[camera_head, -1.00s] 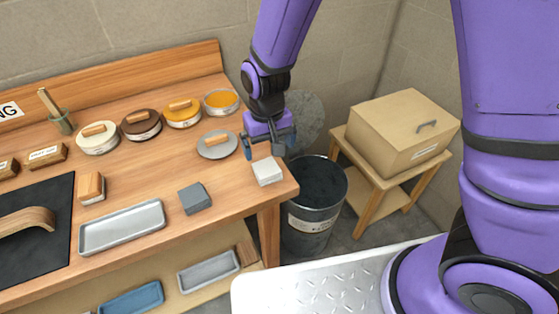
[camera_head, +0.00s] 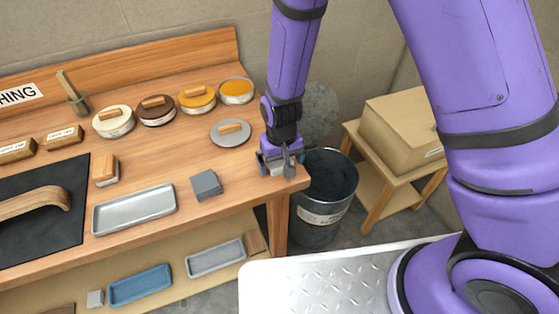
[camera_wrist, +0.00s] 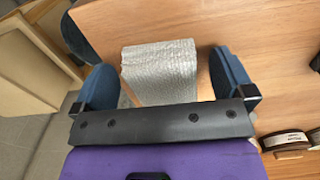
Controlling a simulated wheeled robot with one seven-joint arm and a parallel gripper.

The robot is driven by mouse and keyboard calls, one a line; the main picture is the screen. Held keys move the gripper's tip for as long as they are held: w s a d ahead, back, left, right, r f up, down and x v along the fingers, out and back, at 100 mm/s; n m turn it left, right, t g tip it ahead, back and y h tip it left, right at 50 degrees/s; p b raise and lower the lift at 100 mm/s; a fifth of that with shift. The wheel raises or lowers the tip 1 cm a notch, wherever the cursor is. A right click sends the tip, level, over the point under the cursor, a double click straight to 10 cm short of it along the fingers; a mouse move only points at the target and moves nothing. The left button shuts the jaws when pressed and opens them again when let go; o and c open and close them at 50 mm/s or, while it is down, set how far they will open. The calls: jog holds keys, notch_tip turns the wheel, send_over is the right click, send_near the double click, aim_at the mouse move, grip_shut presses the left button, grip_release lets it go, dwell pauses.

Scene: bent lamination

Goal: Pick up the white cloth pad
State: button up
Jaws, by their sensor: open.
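The white cloth pad (camera_wrist: 160,70) lies on the table near its right front corner. In the wrist view it sits between my two blue fingers, with a gap on each side, and its near part is hidden by my gripper's dark bar. My gripper (camera_head: 276,171) is open and low over the pad at the table's right end. In the head view the pad (camera_head: 277,171) is mostly covered by my gripper. The wrist view shows my open fingers (camera_wrist: 160,80) on either side of the pad, not closed on it.
A grey lid with a wooden handle (camera_head: 231,132) is just behind. Several round tins stand at the back. A dark bin (camera_head: 326,190) stands beside the table's right edge.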

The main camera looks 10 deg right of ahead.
aim_at(281, 162)
jog(key=shift+f, duration=0.1)
jog(key=c, duration=1)
jog(key=shift+o, duration=0.2)
jog(key=shift+r, duration=0.85)
notch_tip(281, 162, up, 2)
jog(key=shift+s+r, duration=0.1)
jog(key=s+a+r, duration=0.1)
jog(key=s, duration=1.4)
jog(key=shift+s+a, duration=0.3)
jog(key=shift+s, duration=0.1)
